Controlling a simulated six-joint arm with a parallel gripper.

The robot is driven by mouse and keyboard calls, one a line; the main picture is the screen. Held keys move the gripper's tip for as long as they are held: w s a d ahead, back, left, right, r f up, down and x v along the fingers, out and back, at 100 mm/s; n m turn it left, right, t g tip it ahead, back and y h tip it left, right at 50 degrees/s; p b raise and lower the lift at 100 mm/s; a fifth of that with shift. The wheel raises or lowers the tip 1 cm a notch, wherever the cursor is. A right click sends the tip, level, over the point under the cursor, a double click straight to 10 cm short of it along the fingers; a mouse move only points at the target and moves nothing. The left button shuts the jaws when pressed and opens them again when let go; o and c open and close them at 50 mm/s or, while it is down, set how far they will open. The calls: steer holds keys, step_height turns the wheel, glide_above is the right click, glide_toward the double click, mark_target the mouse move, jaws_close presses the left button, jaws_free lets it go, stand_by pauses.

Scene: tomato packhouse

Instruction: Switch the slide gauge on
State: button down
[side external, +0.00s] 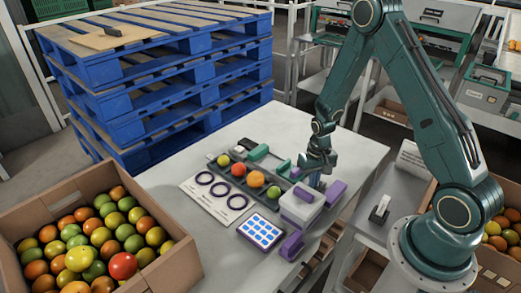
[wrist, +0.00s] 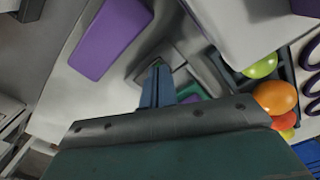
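A green piece (wrist: 190,92) shows beside the fingers. I cannot pick out the slide gauge or its switch for certain; the arm and gripper hide part of this area.
A dark tray (side external: 232,165) of tomatoes, a white card with three rings (side external: 190,187) and a blue-button pad (side external: 262,232) lie left of my gripper. Purple blocks (side external: 335,192) (side external: 291,246) stand nearby. A tomato carton (side external: 185,262) is at front left; blue pallets (side external: 165,85) stand behind.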

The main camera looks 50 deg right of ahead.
stand_by(0.3)
steer(key=shift+r, duration=3.45)
steer(key=shift+r, duration=0.1)
steer(key=s+a+r+n+t, duration=0.1)
steer(key=s+a+r, duration=0.15)
steer(key=r, duration=0.55)
steer(key=s+a+r+n+t, duration=0.1)
steer(key=a+r, duration=0.3)
steer(key=r, duration=0.4)
steer(key=s+a+r+n+t, duration=0.1)
steer(key=s+a+r+n, duration=0.1)
steer(key=s+r, duration=0.3)
steer(key=s+a+r+n+t, duration=0.2)
steer(key=s+a+r, duration=0.2)
steer(key=s, duration=0.5)
step_height(320, 180, up, 2)
steer(key=shift+r+t, duration=0.2)
steer(key=shift+t, duration=0.1)
